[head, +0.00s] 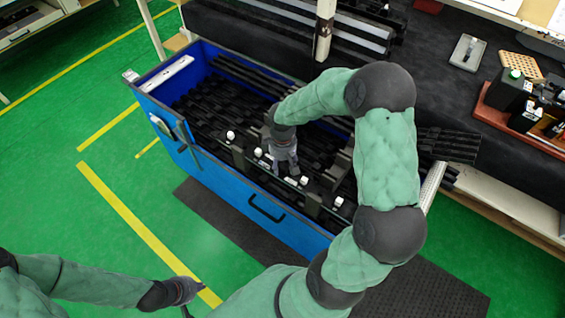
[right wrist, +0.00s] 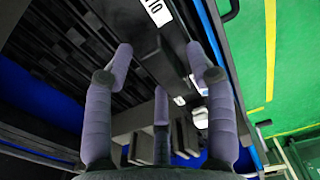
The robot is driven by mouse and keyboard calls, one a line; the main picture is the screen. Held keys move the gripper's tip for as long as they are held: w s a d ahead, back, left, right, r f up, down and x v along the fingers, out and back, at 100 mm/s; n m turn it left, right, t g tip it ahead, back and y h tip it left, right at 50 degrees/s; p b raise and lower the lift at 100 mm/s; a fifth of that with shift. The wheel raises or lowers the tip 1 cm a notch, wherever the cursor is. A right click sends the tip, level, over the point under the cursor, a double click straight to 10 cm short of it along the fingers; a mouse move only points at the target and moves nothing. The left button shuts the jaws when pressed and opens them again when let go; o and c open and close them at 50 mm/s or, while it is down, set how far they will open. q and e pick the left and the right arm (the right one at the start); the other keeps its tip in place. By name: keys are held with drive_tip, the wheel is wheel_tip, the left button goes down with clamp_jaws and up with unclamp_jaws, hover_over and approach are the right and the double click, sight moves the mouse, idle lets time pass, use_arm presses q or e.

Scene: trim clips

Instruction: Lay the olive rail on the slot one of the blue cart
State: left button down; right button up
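The blue cart (head: 230,194) stands in the middle of the head view, filled with dark ribbed rails (head: 205,100). Along its front side are dark upright blocks with white tags (head: 304,181); a tag with digits (right wrist: 157,11) shows in the right wrist view. I cannot pick out an olive rail by colour. My right gripper (head: 285,168) points down inside the cart near the tags. In the right wrist view its fingers (right wrist: 160,85) are spread with nothing clearly gripped. My left gripper (head: 183,291) is at the lower left, outside the cart; its fingers are too unclear to judge.
A dark bench (head: 440,85) runs behind the cart, with a grey tray (head: 468,52) and a brown tray (head: 500,118) on it. Rail ends (head: 450,145) stick out at the cart's right. Green floor (head: 70,210) with yellow lines is free at left.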

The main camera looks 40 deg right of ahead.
sight(282, 164)
wheel_tip(282, 164, up, 12)
drive_tip(key=p, duration=0.4)
drive_tip(key=shift+r+p, duration=0.15)
drive_tip(key=shift+p, duration=0.15)
drive_tip(key=a+f+y, duration=0.2)
drive_tip(key=a+f, duration=0.8)
drive_tip(key=s+a+f+m+y, duration=0.2)
drive_tip(key=s+a+f+m, duration=0.3)
drive_tip(key=s+a+f, duration=0.7)
wheel_tip(282, 164, down, 3)
drive_tip(key=shift+a+f+m, duration=0.15)
drive_tip(key=shift+a+m, duration=0.15)
drive_tip(key=shift+a, duration=0.85)
